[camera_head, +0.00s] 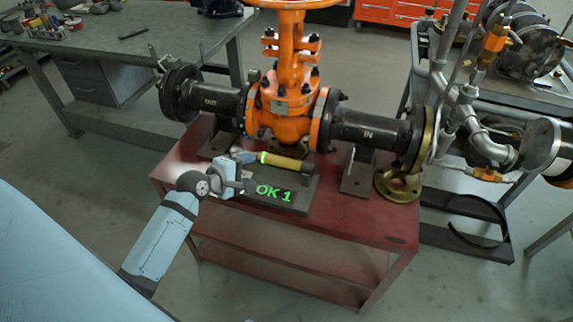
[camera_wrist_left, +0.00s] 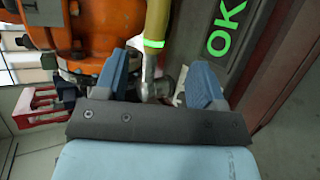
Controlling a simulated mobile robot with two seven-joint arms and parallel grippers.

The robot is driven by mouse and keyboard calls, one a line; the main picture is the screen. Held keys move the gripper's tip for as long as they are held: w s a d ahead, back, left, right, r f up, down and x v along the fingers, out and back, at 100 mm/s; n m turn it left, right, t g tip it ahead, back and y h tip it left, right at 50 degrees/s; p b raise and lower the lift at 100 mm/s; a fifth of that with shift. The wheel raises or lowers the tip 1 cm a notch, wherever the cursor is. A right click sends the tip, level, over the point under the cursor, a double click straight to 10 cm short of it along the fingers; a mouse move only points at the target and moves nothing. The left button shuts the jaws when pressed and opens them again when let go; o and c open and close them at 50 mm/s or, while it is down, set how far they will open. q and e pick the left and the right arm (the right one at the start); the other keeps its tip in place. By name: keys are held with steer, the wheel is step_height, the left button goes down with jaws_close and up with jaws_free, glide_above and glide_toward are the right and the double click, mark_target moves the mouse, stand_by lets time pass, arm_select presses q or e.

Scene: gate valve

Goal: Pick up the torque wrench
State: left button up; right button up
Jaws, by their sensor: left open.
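The torque wrench has a yellow shaft (camera_head: 285,162) with a bright green band and a dark far end. It lies on a dark tray (camera_head: 297,207) showing a green "OK 1", on the red table. My left gripper (camera_head: 243,171) is open at the wrench's left end. In the left wrist view, the wrench's yellow shaft (camera_wrist_left: 158,22) runs down to a silver head that lies between the two blue-grey fingers (camera_wrist_left: 161,78) of my left gripper. I cannot tell whether either finger touches it. My right gripper is in neither view.
The orange gate valve (camera_head: 290,110) with black flanged pipes stands just behind the wrench on the red table (camera_head: 385,225). A brass flange (camera_head: 398,186) lies at the table's right. A grey bench (camera_head: 130,45) is at back left, a pipe-loaded rack at right.

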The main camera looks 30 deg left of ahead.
mark_target(271, 161)
arm_select(q)
steer(key=b+x, duration=0.1)
steer(key=x, duration=0.5)
steer(key=shift+w+f, duration=0.15)
steer(key=shift+w, duration=0.15)
steer(key=b+x, duration=0.1)
steer(key=x, duration=0.4)
steer(key=shift+w+d+b, duration=0.1)
steer(key=shift+w+b, duration=0.1)
steer(key=shift+b, duration=0.1)
jaws_close()
steer(key=shift+r, duration=0.25)
